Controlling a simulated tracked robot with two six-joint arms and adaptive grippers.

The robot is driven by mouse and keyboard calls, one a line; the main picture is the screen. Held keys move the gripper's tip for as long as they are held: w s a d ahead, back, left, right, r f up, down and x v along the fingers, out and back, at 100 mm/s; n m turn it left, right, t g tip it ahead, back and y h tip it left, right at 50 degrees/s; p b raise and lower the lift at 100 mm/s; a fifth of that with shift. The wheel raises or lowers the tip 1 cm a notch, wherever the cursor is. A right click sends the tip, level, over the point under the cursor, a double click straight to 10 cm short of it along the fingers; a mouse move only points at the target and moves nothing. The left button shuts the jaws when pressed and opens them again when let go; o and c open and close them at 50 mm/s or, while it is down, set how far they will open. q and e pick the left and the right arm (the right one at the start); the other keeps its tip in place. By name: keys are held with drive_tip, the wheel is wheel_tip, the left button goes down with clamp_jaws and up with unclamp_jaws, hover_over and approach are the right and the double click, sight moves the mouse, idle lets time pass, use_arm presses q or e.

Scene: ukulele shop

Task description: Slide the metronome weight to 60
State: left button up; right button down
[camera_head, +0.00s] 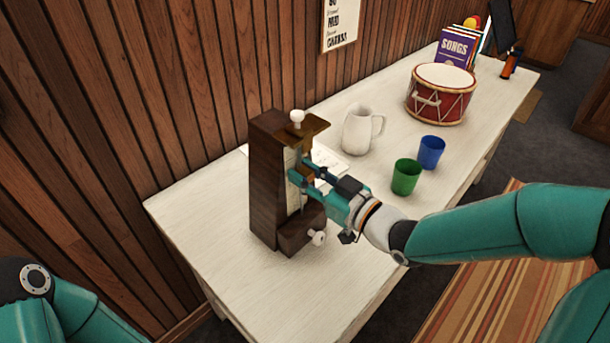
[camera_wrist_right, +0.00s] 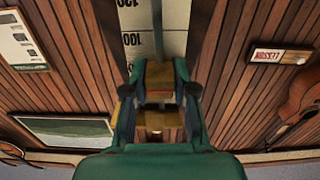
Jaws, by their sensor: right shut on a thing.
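The metronome (camera_head: 265,185) is a tall dark wooden case standing upright on the white table, with a white knob on top and another low on its front. Its pale scale (camera_wrist_right: 175,25) shows 120 and 100 in the right wrist view, beside a thin rod (camera_wrist_right: 157,40). My right gripper (camera_head: 303,174) is at the front of the case. In the right wrist view its fingers are shut on the brass-coloured weight (camera_wrist_right: 159,75), just below the 100 in the picture. The weight's exact scale reading is hidden. My left arm shows at lower left, but its gripper does not.
A white pitcher (camera_head: 357,130), a green cup (camera_head: 405,178) and a blue cup (camera_head: 431,153) stand right of the metronome. A red drum (camera_head: 440,97) and songbooks (camera_head: 455,48) are farther back. The near part of the white table (camera_head: 215,225) is clear.

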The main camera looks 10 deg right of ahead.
wheel_tip(320, 180, up, 3)
drive_tip(key=shift+s+a+f, duration=0.1)
drive_tip(key=c, duration=0.9)
unclamp_jaws()
drive_tip(key=v, duration=0.7)
drive_tip(key=shift+s+d+f, duration=0.1)
drive_tip(key=shift+s+d, duration=0.1)
